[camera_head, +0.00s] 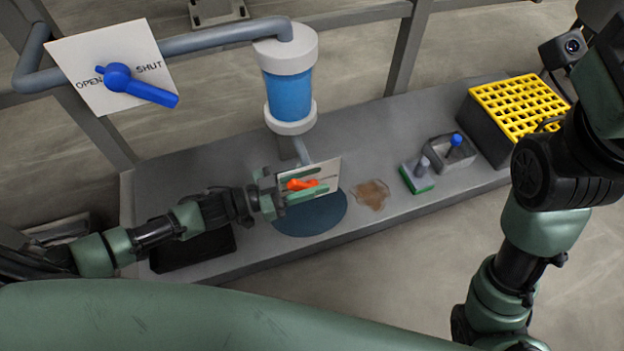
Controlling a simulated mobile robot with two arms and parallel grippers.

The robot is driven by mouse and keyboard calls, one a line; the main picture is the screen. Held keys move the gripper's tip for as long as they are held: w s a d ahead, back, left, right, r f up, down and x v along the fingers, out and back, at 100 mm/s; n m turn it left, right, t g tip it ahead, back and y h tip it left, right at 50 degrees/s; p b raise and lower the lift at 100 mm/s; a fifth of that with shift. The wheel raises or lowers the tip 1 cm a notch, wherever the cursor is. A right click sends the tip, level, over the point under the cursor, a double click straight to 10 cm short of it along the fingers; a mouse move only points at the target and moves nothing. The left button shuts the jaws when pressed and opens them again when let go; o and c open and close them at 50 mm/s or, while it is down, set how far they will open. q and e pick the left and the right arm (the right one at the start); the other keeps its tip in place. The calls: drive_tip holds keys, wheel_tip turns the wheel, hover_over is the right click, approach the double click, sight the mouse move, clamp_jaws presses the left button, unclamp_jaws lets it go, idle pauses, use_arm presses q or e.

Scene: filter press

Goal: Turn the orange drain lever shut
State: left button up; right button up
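The orange drain lever (301,184) sits in front of a small pale plate (325,172) below the blue filter cylinder (288,94). It lies roughly sideways in the picture. My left gripper (308,186) reaches in from the left, with its fingers apart above and below the lever. The lever is between the fingers; I cannot tell whether they touch it. The gripper hides part of the plate and any lettering there. My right arm stands at the right, and its gripper is not in view.
A blue lever (138,86) on an OPEN/SHUT plate points right and down. A dark round patch (318,214) is below my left gripper. A brown stain (372,194), a green-based block (417,178), a blue-knobbed holder (452,152) and a yellow grid crate (520,104) are on the bench (190,170).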

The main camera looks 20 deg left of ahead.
use_arm(q)
clamp_jaws()
idle(1.3)
